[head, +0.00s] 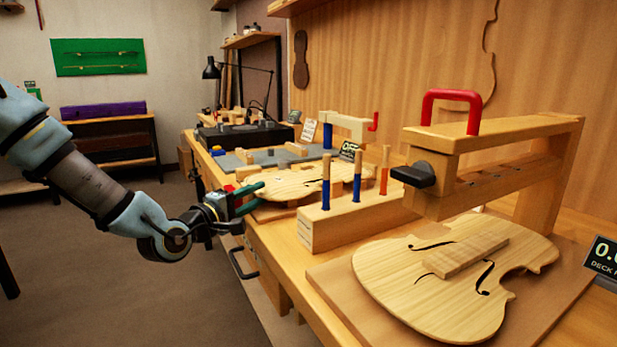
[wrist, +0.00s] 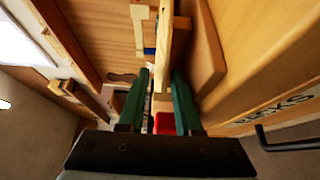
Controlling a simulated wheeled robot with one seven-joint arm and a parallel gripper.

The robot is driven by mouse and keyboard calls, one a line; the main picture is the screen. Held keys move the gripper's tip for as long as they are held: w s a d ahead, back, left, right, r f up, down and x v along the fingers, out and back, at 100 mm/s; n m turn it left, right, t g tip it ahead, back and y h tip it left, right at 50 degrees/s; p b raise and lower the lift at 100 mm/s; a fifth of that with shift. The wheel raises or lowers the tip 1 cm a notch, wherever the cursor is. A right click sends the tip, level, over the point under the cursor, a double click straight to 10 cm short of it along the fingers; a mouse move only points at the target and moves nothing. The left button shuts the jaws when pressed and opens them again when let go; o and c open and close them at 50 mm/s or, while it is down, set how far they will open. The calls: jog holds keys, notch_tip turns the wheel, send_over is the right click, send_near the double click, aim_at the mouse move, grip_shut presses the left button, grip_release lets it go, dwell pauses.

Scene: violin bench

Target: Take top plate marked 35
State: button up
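A pale violin top plate (head: 290,184) lies on the bench beyond the peg block; no number is legible on it. My gripper (head: 256,197) is at its near left edge, with green fingers apart, one above the other. In the wrist view my gripper (wrist: 161,75) is open, and a pale wooden edge (wrist: 168,45), seemingly the plate's, shows between the fingertips with a gap on each side. I see no firm contact. A second violin plate (head: 390,279) with f-holes and a wooden bar lies on a board at the front right; no number shows on it either.
A wooden block with upright pegs (head: 352,220) stands between the two plates. A wooden arm fixture with a red handle (head: 453,97) rises at the right. A drawer handle (head: 243,265) sticks out of the bench front. The floor left of the bench is clear.

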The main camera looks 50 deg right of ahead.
jog(key=shift+w+d, duration=0.2)
jog(key=shift+d, duration=1.15)
jog(key=shift+c, duration=0.3)
grip_shut()
